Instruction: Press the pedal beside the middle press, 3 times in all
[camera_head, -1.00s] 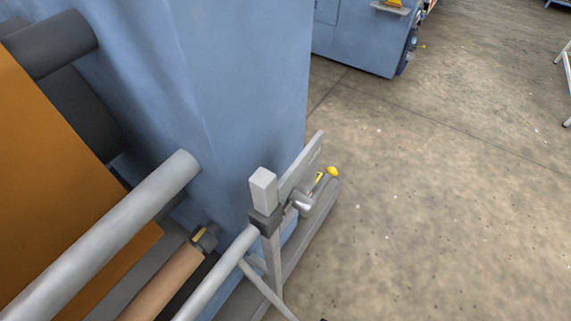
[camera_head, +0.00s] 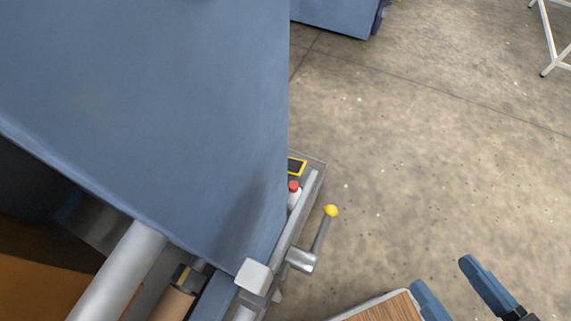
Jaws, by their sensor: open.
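The blue press body (camera_head: 150,110) fills the left of the view, with a grey rail frame at its right foot. I cannot make out a pedal in this view. A lever with a yellow knob (camera_head: 331,211) stands on the rail at the press's right side. My gripper (camera_head: 441,275) shows at the lower right with two blue fingers spread apart, open and with nothing seen between them. It is to the right of the lever and apart from it. The rest of my gripper is cut off by the bottom edge.
A red button (camera_head: 294,186) and a yellow-edged panel (camera_head: 297,167) sit by the press. A wood-topped piece (camera_head: 385,308) lies beside the left finger. Another blue machine (camera_head: 337,15) and white legs (camera_head: 546,40) stand farther back. The concrete floor (camera_head: 430,150) between is clear.

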